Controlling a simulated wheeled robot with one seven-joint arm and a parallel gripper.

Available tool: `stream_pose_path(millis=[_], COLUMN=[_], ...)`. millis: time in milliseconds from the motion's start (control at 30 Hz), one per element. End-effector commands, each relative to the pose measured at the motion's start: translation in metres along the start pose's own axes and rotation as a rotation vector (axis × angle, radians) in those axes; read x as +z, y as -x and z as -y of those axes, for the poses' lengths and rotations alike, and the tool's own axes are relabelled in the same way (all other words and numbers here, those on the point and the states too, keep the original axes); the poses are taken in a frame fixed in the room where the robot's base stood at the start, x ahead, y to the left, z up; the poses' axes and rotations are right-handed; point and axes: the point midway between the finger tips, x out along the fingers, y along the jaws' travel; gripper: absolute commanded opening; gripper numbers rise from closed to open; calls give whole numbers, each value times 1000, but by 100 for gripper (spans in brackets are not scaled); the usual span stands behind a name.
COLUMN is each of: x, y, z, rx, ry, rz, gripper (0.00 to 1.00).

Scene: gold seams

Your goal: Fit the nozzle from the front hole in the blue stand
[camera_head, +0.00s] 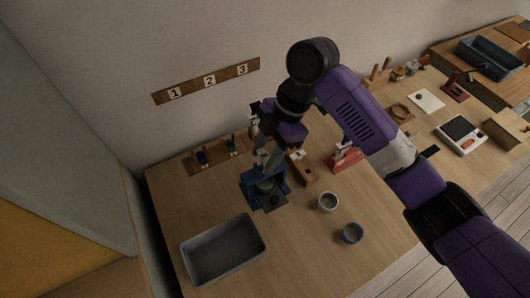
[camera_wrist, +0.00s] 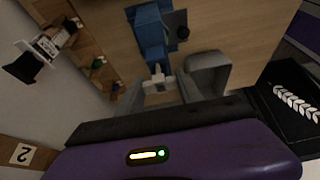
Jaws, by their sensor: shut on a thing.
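The blue stand (camera_head: 249,186) is at the middle of the table in the head view. A dark square plate (camera_head: 273,203) lies at its front. The stand also shows at the top of the wrist view (camera_wrist: 152,32). My gripper (camera_head: 267,165) points down over the stand. In the wrist view my gripper (camera_wrist: 164,84) is shut on a small pale piece (camera_wrist: 157,73), which looks like the nozzle, with its tip towards the stand. The head view hides the piece behind my fingers. I cannot tell whether it touches the stand, and the stand's holes are not clear.
A grey tray (camera_head: 224,250) lies at front left. Two small cups (camera_head: 328,202) (camera_head: 351,233) stand at front right. A red stand (camera_head: 345,157) and a wooden block (camera_head: 303,170) are right of the blue stand. A wooden rack (camera_head: 215,154) runs along the wall.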

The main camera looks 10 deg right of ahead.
Motion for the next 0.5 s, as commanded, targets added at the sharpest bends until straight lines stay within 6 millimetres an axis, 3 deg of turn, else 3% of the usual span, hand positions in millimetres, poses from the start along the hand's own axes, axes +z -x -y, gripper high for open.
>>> stream_pose_path(millis=[500], x=[5], y=[-12], z=[0], rx=[0], ry=[-1], rz=[-1], gripper=[5])
